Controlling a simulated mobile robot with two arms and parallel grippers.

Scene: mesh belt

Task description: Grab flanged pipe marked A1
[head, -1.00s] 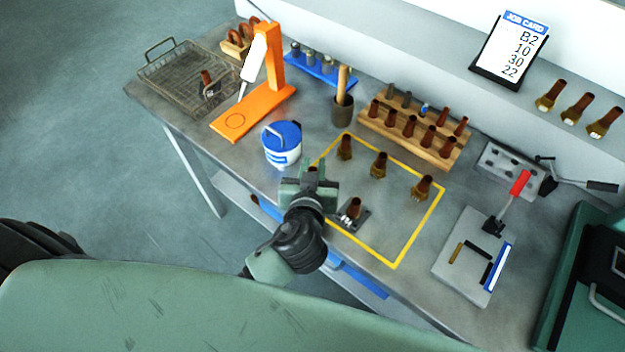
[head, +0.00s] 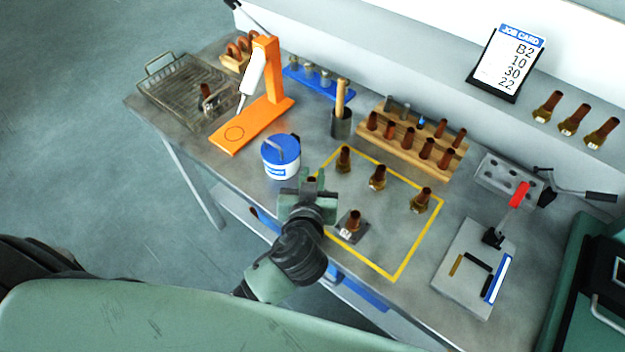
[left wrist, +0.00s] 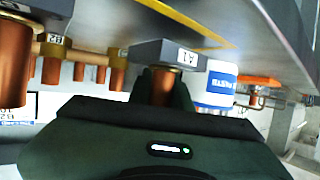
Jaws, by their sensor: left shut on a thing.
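My left gripper (head: 311,183) is at the left front corner of the yellow-outlined area, just in front of the blue-lidded tub. Its fingers are shut around a copper pipe, whose top (head: 312,179) shows between them. In the left wrist view, the pipe (left wrist: 163,85) stands between the fingers and joins a grey flange plate (left wrist: 150,52) labelled A1. That view shows the bench upside down. I cannot tell whether the flange touches the bench. My right gripper is not in view.
Another flanged pipe (head: 352,222) stands close to the right of the gripper. Several brass-collared pipes, including one (head: 377,178), stand inside the yellow outline (head: 420,238). The blue-lidded tub (head: 281,158) is close behind the gripper. A wooden rack (head: 438,160) of pipes stands farther back.

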